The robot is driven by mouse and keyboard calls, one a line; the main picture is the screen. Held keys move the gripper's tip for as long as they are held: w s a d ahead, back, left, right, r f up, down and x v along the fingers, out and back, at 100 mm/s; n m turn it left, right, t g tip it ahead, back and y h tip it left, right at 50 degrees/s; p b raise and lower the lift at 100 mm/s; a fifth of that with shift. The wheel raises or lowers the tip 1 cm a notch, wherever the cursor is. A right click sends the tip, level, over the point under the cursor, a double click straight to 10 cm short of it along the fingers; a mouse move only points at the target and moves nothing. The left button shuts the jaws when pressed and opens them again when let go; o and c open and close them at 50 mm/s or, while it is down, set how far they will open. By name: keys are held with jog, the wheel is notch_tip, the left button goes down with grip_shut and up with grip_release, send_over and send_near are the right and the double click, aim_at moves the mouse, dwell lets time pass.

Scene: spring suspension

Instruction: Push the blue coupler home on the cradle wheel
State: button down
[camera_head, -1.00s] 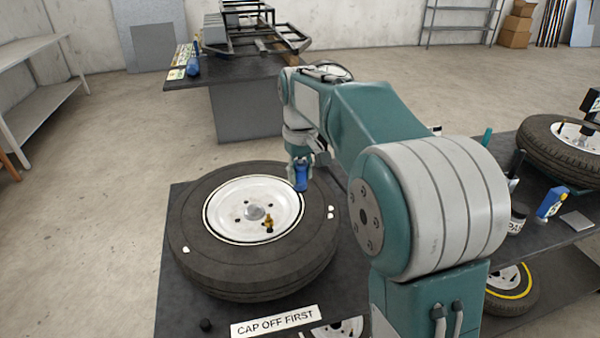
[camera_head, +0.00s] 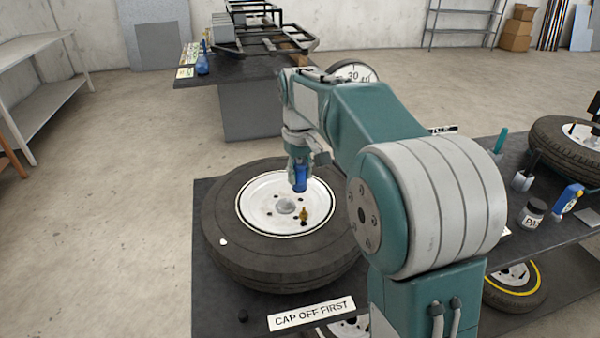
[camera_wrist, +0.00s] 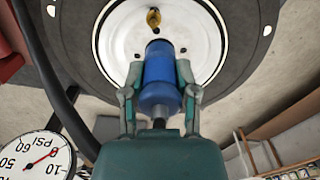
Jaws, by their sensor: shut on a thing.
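The cradle wheel (camera_head: 225,252) lies flat on a dark bench, a black tyre around a white rim (camera_head: 262,218). A brass valve (camera_head: 304,215) stands on the near right part of the rim; it also shows at the top of the wrist view (camera_wrist: 153,18). My gripper (camera_head: 299,176) is shut on the blue coupler (camera_head: 300,178) above the rim. In the wrist view both fingers clasp the blue coupler (camera_wrist: 160,72), and its far end points toward the valve with a gap between them in the picture. The coupler's height above the rim is hard to judge.
A "CAP OFF FIRST" sign (camera_head: 311,313) and a small black cap (camera_head: 243,315) lie at the bench's front. A pressure gauge (camera_wrist: 35,160) and a dark hose (camera_wrist: 50,85) show in the wrist view. Another tyre (camera_head: 565,150) and a jar (camera_head: 531,213) stand at right.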

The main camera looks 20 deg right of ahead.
aim_at(305, 183)
jog(key=shift+d, duration=0.8)
jog(key=f, duration=0.2)
jog(key=a+f, duration=0.1)
jog(key=f, duration=0.1)
jog(key=shift+f, duration=0.2)
jog(key=shift+d+f, duration=0.4)
jog(key=shift+a, duration=0.25)
jog(key=shift+d, duration=0.2)
jog(key=shift+a, duration=0.15)
jog(key=shift+f, duration=1.15)
dwell(0.4)
